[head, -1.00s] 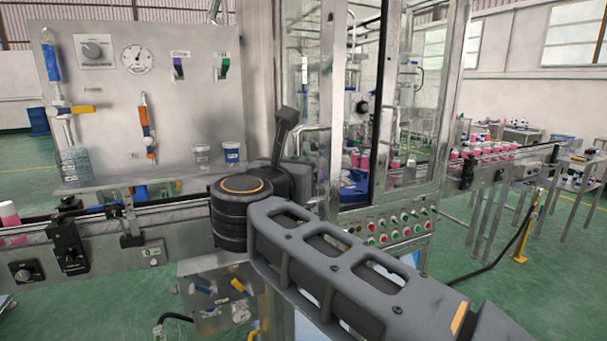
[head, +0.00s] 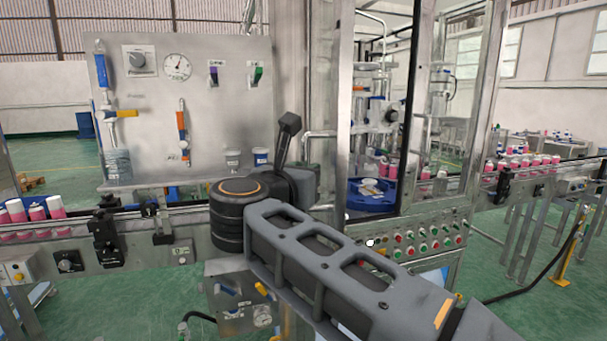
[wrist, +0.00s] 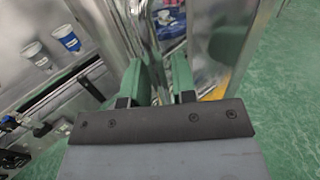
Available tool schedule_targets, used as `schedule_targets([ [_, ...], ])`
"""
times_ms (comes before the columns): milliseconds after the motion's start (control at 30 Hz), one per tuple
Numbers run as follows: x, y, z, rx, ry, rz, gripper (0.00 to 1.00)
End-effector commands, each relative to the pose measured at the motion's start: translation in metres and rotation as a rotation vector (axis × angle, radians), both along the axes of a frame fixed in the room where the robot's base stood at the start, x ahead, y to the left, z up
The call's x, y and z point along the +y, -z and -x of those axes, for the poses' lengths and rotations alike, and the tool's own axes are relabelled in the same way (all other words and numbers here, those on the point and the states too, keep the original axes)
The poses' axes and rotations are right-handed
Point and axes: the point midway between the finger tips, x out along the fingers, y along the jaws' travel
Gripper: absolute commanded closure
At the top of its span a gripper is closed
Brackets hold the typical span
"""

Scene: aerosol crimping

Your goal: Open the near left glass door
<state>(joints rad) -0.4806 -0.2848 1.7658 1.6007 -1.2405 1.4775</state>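The near left glass door is seen at a steep angle in the head view; its metal frame edge (head: 344,110) stands left of a gap into the machine. Its bar handle (head: 319,134) runs down behind my arm. The contact itself is partly hidden.
A steel panel (head: 230,120) with a gauge and valves stands left. A conveyor carries pink-and-white cans (head: 38,212). A button panel (head: 425,238) is below the cabinet, with a blue turntable (head: 372,204) inside.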

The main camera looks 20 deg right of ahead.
Motion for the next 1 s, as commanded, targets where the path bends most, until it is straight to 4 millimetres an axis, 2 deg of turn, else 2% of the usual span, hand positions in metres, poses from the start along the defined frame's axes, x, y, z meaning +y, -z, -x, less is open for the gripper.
schedule_targets([
  [33,0.0,0.0,0.0,0.0,0.0,0.0,0.7],
  [133,0.0,0.0,0.0,0.001,0.0,0.001,0.61],
  [467,0.005,0.001,0.004,0.001,-0.002,0.001,0.61],
  [1000,0.072,0.002,0.074,0.001,-0.007,0.001,0.61],
])
